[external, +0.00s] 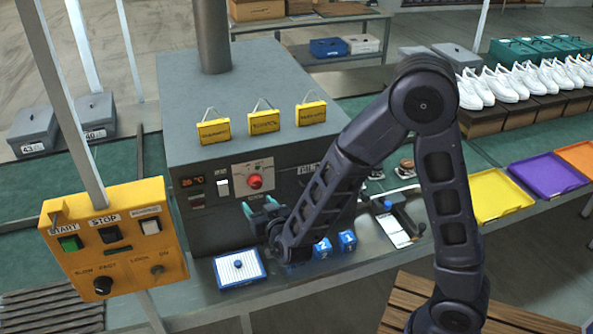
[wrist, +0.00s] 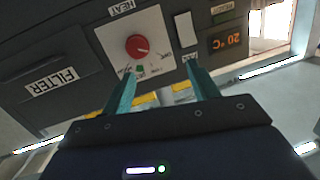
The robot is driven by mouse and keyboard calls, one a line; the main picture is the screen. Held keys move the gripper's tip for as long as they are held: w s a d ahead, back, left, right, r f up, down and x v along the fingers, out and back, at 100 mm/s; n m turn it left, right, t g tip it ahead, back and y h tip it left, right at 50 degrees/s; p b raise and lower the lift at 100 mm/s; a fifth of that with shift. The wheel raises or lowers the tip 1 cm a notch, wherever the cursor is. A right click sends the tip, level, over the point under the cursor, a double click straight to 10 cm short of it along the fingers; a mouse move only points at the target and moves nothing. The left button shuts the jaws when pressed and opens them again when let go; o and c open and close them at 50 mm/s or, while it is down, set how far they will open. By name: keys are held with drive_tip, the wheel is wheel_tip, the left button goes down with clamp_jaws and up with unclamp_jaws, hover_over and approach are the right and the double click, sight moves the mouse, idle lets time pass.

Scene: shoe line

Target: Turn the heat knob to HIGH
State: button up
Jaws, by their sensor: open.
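The heat knob (external: 255,182) is a round red knob on a pale square plate on the front of the large grey oven (external: 185,110). In the wrist view the red knob (wrist: 137,46) shows upside down below a HEAT label, with small markings around it too blurred to read. A light pointer line is on its face. My gripper (external: 259,208) is in front of the oven panel, just below the knob. Its teal fingers (wrist: 160,84) are apart and empty, and the knob appears ahead of them, not between them.
A white switch (wrist: 185,30) and a temperature display (wrist: 228,38) reading 20 °C sit beside the knob plate. A FILTER drawer (wrist: 50,70) is on its other side. A yellow control box (external: 115,240) stands left. A blue-edged white pad (external: 238,268) lies on the bench below.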

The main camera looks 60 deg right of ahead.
sight(257, 185)
drive_tip(key=w+d+f+h, duration=0.1)
drive_tip(key=w+d, duration=0.1)
drive_tip(key=d, duration=0.1)
drive_tip(key=w+d+h, duration=0.1)
drive_tip(key=w+d, duration=0.1)
drive_tip(key=d, duration=0.1)
drive_tip(key=w+d+f+h, duration=0.1)
drive_tip(key=w+d, duration=0.1)
drive_tip(key=d, duration=0.1)
drive_tip(key=shift+w+d+f+m+g, duration=0.15)
drive_tip(key=shift+d+f+m+g, duration=0.15)
drive_tip(key=shift+m, duration=0.1)
drive_tip(key=c, duration=1)
